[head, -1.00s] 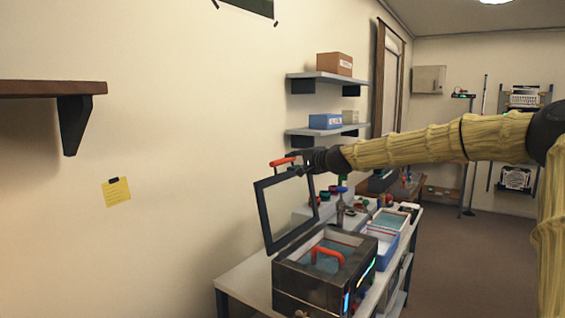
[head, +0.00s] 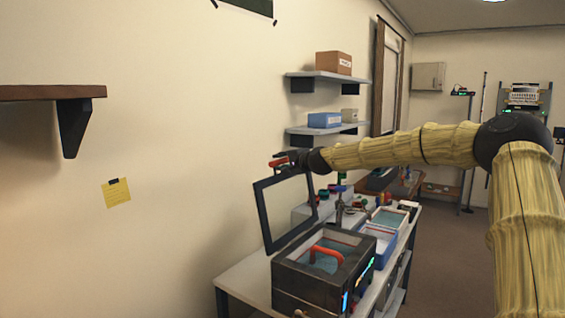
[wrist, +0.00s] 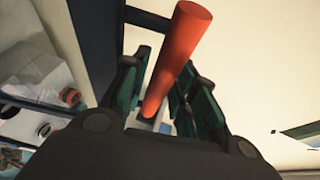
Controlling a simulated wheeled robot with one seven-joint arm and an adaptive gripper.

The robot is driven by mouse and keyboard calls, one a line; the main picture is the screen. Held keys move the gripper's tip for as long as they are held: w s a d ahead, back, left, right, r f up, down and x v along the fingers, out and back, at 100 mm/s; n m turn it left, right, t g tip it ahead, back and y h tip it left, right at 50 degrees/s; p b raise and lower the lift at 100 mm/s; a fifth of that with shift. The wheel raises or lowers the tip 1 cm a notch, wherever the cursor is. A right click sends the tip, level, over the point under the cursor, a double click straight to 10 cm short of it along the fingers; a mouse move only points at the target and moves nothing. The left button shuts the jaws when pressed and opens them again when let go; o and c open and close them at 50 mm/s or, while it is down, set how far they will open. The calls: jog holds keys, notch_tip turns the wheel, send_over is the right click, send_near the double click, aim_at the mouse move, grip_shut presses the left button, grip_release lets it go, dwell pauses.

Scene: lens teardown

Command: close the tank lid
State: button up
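The tank (head: 308,284) is a dark box on the bench, open at the top, with bluish liquid and a red handle (head: 327,250) inside. Its lid (head: 262,216) stands raised at the tank's wall side, a dark frame around a pale panel. A red lid handle (head: 277,162) is on its upper edge. My gripper (head: 284,158) is at this handle. In the wrist view, the lid handle (wrist: 180,55) lies between my gripper's fingers (wrist: 165,85). The fingers look open around it, with a gap beside it; any contact farther in is hidden.
The bench (head: 240,280) also carries a blue bin (head: 384,246) and several small items behind the tank. Wall shelves (head: 325,130) with boxes are above and beyond. The wall is close on the left. The floor at right is clear.

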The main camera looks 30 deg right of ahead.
dwell(0.3)
grip_shut()
jog(key=shift+f+b, duration=0.15)
jog(key=shift+b, duration=0.2)
